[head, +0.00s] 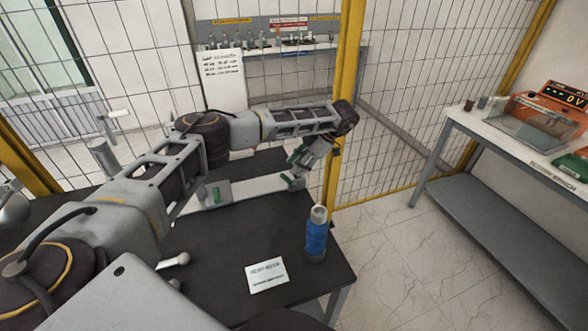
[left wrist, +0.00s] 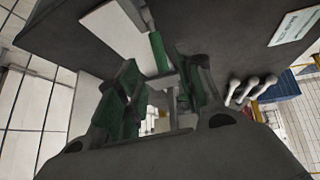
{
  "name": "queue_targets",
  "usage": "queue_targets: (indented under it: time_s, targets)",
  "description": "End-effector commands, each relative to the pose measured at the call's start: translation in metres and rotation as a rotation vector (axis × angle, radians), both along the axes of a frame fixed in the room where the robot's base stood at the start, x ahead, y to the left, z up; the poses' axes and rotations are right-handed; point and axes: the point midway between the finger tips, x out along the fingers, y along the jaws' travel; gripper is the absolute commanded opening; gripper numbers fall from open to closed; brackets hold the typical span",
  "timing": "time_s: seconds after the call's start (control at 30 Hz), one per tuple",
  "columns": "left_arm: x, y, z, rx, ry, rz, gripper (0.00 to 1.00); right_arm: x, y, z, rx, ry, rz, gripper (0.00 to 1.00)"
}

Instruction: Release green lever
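My left gripper (head: 298,172) hangs fingers-down over the back right part of the dark table. In the left wrist view its two green-padded fingers (left wrist: 158,95) stand apart, with a grey metal part visible between or beyond them; I cannot tell if they touch it. A green bar (left wrist: 158,52), which looks like the lever, shows beyond the fingers beside a pale plate (left wrist: 118,28). In the head view a green piece (head: 216,194) stands on a pale device at the back of the table, partly behind my arm. My right gripper is not in view.
A blue bottle (head: 316,236) stands near the table's right edge. A white card (head: 267,275) lies on the dark table (head: 215,250). A yellow post (head: 345,90) and mesh fence rise close behind my gripper. A side bench (head: 500,145) with an orange meter stands at right.

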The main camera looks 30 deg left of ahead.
Motion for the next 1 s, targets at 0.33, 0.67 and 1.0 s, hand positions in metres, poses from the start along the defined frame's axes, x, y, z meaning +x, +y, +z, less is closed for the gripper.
queue_targets:
  time_s: [0.33, 0.67, 1.0]
  targets:
    - [0.011, -0.018, 0.028, 0.000, -0.002, -0.001, 0.37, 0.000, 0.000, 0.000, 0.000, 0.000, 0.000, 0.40]
    - [0.016, -0.027, 0.043, 0.001, -0.001, -0.001, 0.37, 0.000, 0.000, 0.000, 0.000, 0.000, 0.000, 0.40]
    - [0.017, -0.027, 0.043, 0.000, 0.000, 0.000, 0.37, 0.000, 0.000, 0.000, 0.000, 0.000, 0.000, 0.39]
